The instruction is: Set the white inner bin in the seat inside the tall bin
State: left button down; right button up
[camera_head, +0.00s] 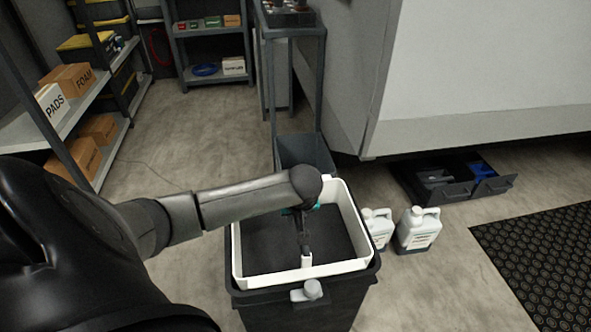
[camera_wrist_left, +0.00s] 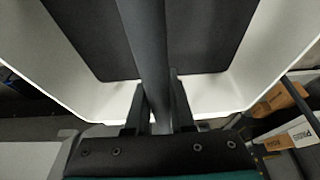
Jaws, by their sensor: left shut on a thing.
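The white inner bin (camera_head: 345,266) is upright in the mouth of the tall dark bin (camera_head: 270,312). Its white rim stands above the dark rim on all sides; its underside and the seat are hidden. My left gripper (camera_head: 305,246) reaches down inside the white bin's outline, close to a small white upright piece near its front wall. In the left wrist view the fingers (camera_wrist_left: 158,104) are shut about a narrow dark bar across the white bin (camera_wrist_left: 285,45), which looks like its handle. My right gripper is not in view.
Two white jugs (camera_head: 417,230) stand on the floor right of the tall bin. A grey frame stand (camera_head: 292,90) is behind it. Shelves with boxes (camera_head: 70,77) stand at left. Open drawers (camera_head: 447,187) and a black mat (camera_head: 545,260) lie to the right.

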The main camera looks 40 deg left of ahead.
pick_arm(q)
jog(key=shift+f, duration=0.25)
dwell(0.4)
jog(key=shift+f, duration=0.5)
dwell(0.4)
jog(key=shift+f, duration=0.4)
jog(key=shift+f+p, duration=0.1)
jog(key=shift+p, duration=0.25)
jog(key=c, duration=0.7)
grip_release()
jog(key=shift+f, duration=0.1)
